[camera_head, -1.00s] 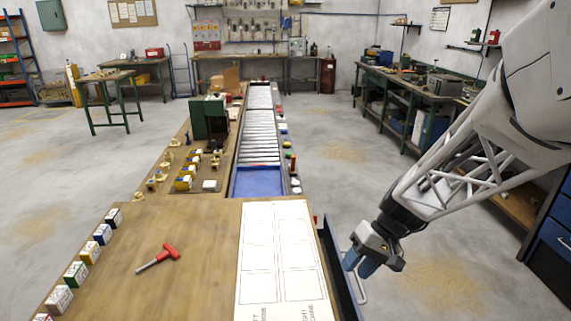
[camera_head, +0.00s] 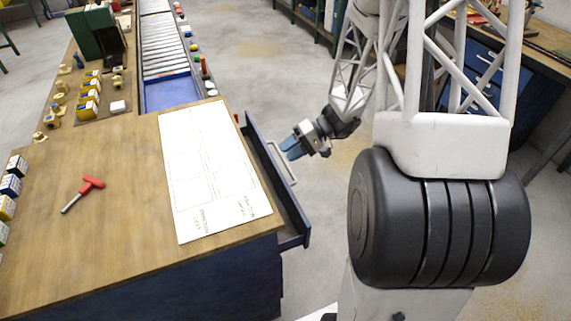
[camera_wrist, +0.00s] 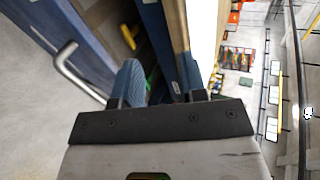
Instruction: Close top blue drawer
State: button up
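The blue drawer (camera_head: 294,205) stands pulled out from the right side of the wooden-topped workbench. Its pale bar handle (camera_head: 284,165) is on the outer face. In the wrist view the drawer's blue front (camera_wrist: 92,62) and the handle (camera_wrist: 72,68) lie left of my fingers. My gripper (camera_head: 289,148) is close to the drawer's front, near the far end of the handle. In the wrist view my gripper (camera_wrist: 160,80) has its two blue fingers apart with nothing held between them. I cannot tell whether a finger touches the drawer.
A white printed sheet (camera_head: 205,175) and a red-handled tool (camera_head: 85,192) lie on the bench top (camera_head: 120,225). A yellow item (camera_wrist: 128,37) shows inside the drawer. The floor (camera_head: 315,215) right of the drawer is clear.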

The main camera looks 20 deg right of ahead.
aim_at(286, 163)
jog(key=w+d+f+m+t+y, duration=0.1)
jog(key=w+d+f+t, duration=0.1)
jog(key=d+f, duration=0.2)
jog(key=w+d+f+m+t+y, duration=0.1)
jog(key=w+d+f+t, duration=0.1)
jog(key=d+f, duration=0.3)
notch_tip(286, 163, down, 4)
jog(key=shift+w+f+t, duration=0.1)
jog(key=shift+w+t, duration=0.25)
jog(key=shift+t, duration=0.45)
jog(key=shift+a, duration=0.15)
jog(key=shift+x, duration=3.85)
grip_shut()
